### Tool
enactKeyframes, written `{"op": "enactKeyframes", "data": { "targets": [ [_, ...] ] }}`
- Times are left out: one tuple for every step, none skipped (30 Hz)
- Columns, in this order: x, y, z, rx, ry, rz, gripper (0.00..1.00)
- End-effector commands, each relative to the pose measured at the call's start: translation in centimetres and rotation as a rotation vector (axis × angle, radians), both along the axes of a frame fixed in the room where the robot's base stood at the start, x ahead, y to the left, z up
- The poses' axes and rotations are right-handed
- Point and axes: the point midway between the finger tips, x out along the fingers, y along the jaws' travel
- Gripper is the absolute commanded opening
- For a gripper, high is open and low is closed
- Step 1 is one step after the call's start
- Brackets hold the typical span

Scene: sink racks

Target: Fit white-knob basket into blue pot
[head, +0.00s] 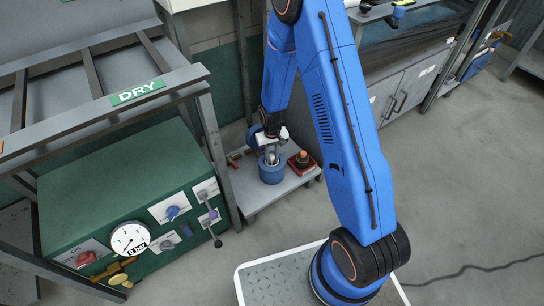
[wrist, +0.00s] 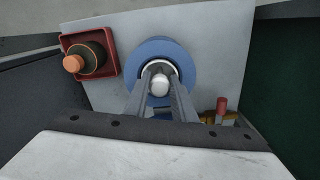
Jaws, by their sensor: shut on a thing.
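The blue pot (head: 271,174) stands on a low grey shelf. In the wrist view its thick blue rim (wrist: 160,46) shows as a ring around a pale inner edge. My gripper (wrist: 159,82) is shut on the white knob (wrist: 159,86) of the basket, which lies over the middle of the pot's opening. In the head view my gripper (head: 271,152) is directly above the pot, pointing down. The basket's body is mostly hidden by the fingers and the knob, so I cannot tell how deep it sits in the pot.
A red square holder with an orange-knobbed dark piece (wrist: 88,54) stands close beside the pot, also seen in the head view (head: 302,160). A red-handled brass piece (wrist: 221,106) is on the other side. The green cabinet (head: 130,185) with a gauge stands left of the shelf (head: 258,202).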

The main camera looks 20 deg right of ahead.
Motion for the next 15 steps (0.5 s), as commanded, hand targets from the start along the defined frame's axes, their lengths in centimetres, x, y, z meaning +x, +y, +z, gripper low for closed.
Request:
{"op": "enactKeyframes", "data": {
  "targets": [
    [-0.01,0.0,-0.15,0.0,0.0,0.0,0.0],
    [0.0,0.0,-0.22,0.0,0.0,0.0,0.0],
    [0.01,0.0,-0.2,0.0,0.0,0.0,0.31],
    [0.01,0.0,-0.19,0.0,0.0,0.0,0.38],
    [0.0,0.0,-0.19,0.0,0.0,0.0,0.42],
    [0.0,0.0,-0.19,0.0,0.0,0.0,0.42],
    [0.0,0.0,-0.19,0.0,0.0,0.0,0.42],
    [0.0,0.0,-0.19,0.0,0.0,0.0,0.42],
    [0.0,0.0,-0.19,0.0,0.0,0.0,0.42],
    [0.0,0.0,-0.19,0.0,0.0,0.0,0.42],
    [-0.01,0.0,-0.19,0.0,0.0,0.0,0.42],
    [-0.01,0.0,-0.19,0.0,0.0,0.0,0.42],
    [-0.01,0.0,-0.17,0.0,0.0,0.0,0.42],
    [0.0,0.0,-0.12,0.0,0.0,0.0,0.42],
    [0.0,0.0,-0.01,0.0,0.0,0.0,0.42]
  ]
}}
